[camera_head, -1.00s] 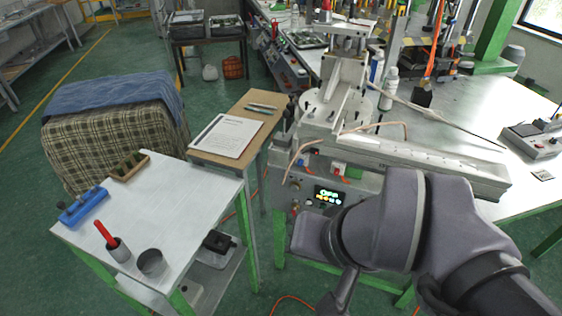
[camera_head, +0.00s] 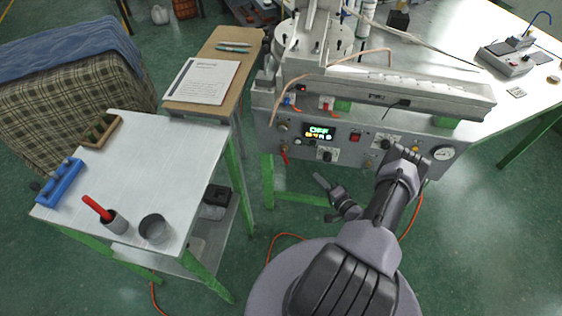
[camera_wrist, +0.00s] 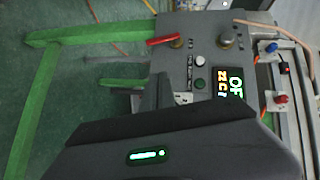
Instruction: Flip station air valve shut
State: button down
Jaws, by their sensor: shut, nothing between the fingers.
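The air valve is a red lever (camera_head: 284,156) at the lower left of the station's front panel (camera_head: 345,143). Its red handle (camera_wrist: 163,40) also shows in the wrist view beside a brass fitting, and it hangs downward on the panel. My gripper (camera_head: 321,182) is below and to the right of the lever in the head view, apart from it. In the wrist view my gripper (camera_wrist: 164,90) is shut and empty, its tip short of the lever; the dark gripper body covers the lower part of that view.
A lit display (camera_head: 318,132) reads "OFF", with knobs and a red switch (camera_head: 355,137) nearby. A pressure gauge (camera_head: 443,153) is at the panel's right. A green table leg (camera_wrist: 35,100) stands near the gripper. A white cart (camera_head: 150,165) stands to the left.

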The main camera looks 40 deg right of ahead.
jog(key=b, duration=0.4)
send_near(288, 163)
jog(key=w+d, duration=0.4)
jog(key=w+a+b, duration=0.1)
jog(key=w+a, duration=0.1)
jog(key=shift+w+a+r, duration=0.1)
jog(key=shift+w+a, duration=0.2)
jog(key=shift+w, duration=0.1)
jog(key=shift+w+a+f+b, duration=0.5)
jog(key=shift+f+b, duration=0.15)
jog(key=shift+f, duration=0.1)
jog(key=shift+d+r, duration=0.1)
